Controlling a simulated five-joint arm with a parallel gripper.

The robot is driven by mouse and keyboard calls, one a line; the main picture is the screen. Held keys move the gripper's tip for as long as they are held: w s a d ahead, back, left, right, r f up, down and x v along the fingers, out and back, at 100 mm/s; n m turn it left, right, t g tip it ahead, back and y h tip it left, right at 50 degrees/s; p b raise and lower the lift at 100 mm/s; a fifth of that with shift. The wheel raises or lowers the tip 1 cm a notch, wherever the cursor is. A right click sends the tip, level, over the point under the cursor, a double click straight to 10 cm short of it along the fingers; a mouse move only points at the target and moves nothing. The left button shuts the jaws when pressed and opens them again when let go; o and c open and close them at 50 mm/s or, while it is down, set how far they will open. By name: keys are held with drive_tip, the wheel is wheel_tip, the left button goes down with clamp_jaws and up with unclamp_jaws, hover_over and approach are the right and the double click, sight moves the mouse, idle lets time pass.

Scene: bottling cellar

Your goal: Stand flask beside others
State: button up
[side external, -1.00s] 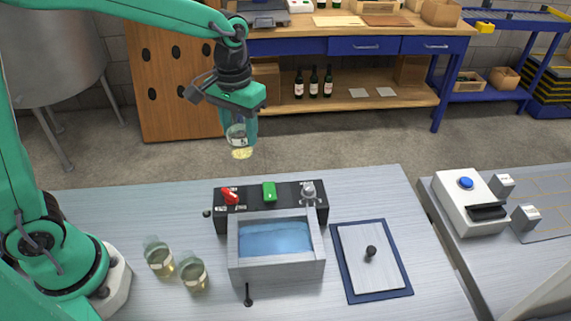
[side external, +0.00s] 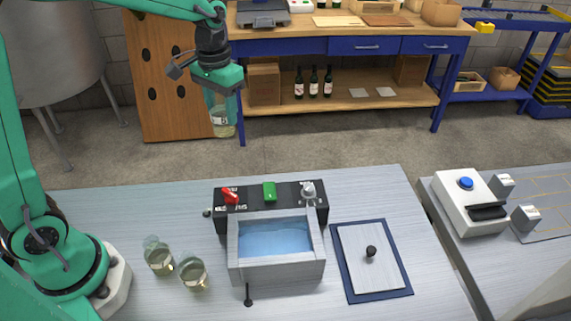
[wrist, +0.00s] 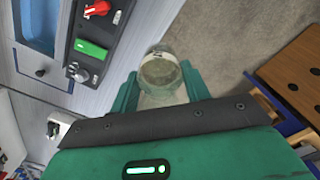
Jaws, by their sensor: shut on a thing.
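My gripper (side external: 221,106) is shut on a clear flask (side external: 223,125) with pale yellow liquid at its bottom. It holds the flask upright in the air, high above the back edge of the table. In the wrist view the held flask (wrist: 162,72) sits between the two green fingers. Two other flasks with pale yellow liquid stand close together on the table, left of the water bath: one at the left (side external: 158,256) and one a little nearer (side external: 193,273). Neither of these two shows in the wrist view.
The water bath (side external: 236,262) stands mid-table with blue water, a red switch (side external: 231,196), a green switch (side external: 270,191) and a knob behind it. Its lid (side external: 360,275) lies on a blue mat to the right. Table behind the two flasks is clear.

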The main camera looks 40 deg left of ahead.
drive_tip(key=s+d+f+n, duration=0.1)
drive_tip(key=s+d, duration=0.4)
drive_tip(key=d, duration=0.5)
drive_tip(key=s+d+f+n, duration=0.2)
drive_tip(key=s+d, duration=0.4)
drive_tip(key=d, duration=0.5)
drive_tip(key=shift+s+d+f+n, duration=0.25)
drive_tip(key=shift+s+f+n, duration=0.05)
drive_tip(key=shift+n, duration=0.4)
drive_tip(key=shift+f, duration=0.1)
drive_tip(key=shift+f, duration=4.7)
drive_tip(key=shift+f, duration=0.2)
drive_tip(key=o, duration=1.1)
drive_tip(key=shift+c, duration=0.2)
